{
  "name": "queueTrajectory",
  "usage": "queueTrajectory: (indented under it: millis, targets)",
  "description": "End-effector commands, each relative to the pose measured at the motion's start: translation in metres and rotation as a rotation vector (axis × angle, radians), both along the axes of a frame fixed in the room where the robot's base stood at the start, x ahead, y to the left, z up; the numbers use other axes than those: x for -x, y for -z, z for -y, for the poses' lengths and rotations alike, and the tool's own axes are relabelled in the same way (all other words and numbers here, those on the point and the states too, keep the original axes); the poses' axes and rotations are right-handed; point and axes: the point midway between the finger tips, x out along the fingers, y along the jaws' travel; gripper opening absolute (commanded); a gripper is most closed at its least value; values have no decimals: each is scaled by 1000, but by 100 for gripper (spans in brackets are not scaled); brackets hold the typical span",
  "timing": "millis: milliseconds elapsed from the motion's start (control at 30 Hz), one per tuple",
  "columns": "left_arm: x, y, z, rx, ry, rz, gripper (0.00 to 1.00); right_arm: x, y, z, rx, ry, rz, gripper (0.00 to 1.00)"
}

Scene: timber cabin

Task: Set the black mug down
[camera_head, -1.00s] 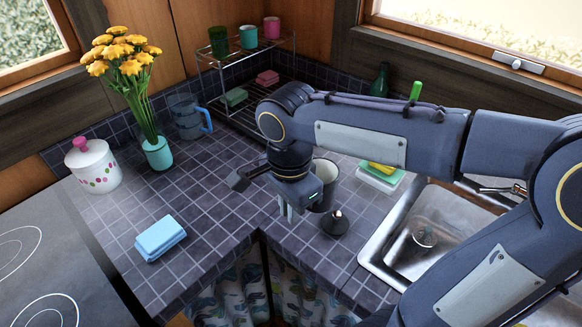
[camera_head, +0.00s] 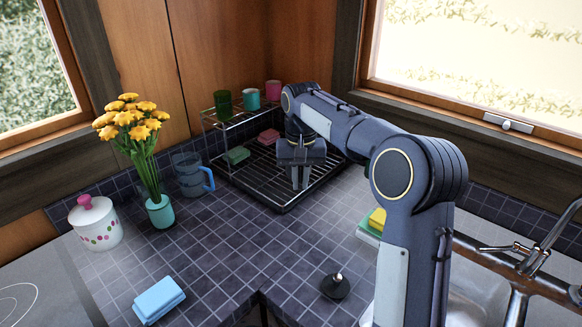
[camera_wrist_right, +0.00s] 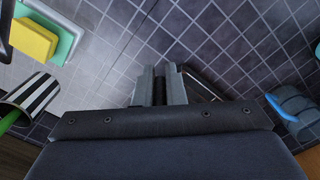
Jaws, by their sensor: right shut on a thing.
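My right gripper (camera_head: 301,180) points down over the front part of the wire dish rack in the head view. Its two fingers (camera_wrist_right: 159,75) are close together in the wrist view, with a dark strip between them. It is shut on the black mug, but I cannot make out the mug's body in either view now. The spot on the counter where the mug showed is bare. My left gripper is not in view.
The two-tier dish rack (camera_head: 262,192) holds cups above and sponges below. A dark knobbed disc (camera_head: 335,286) lies in front. The middle counter is clear.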

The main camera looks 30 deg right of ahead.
Motion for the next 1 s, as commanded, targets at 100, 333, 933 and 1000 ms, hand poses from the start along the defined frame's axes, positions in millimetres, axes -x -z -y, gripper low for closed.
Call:
queueTrajectory:
  millis: [100,333,933,1000]
  targets:
    - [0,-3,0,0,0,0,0,-8,1,6,0,-25,0,0]
    - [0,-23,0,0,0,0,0,-47,19,29,-1,-29,-3,0]
    - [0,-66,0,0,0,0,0,-123,94,72,0,-31,1,0]
    - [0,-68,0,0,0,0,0,-125,97,74,-1,-31,0,0]
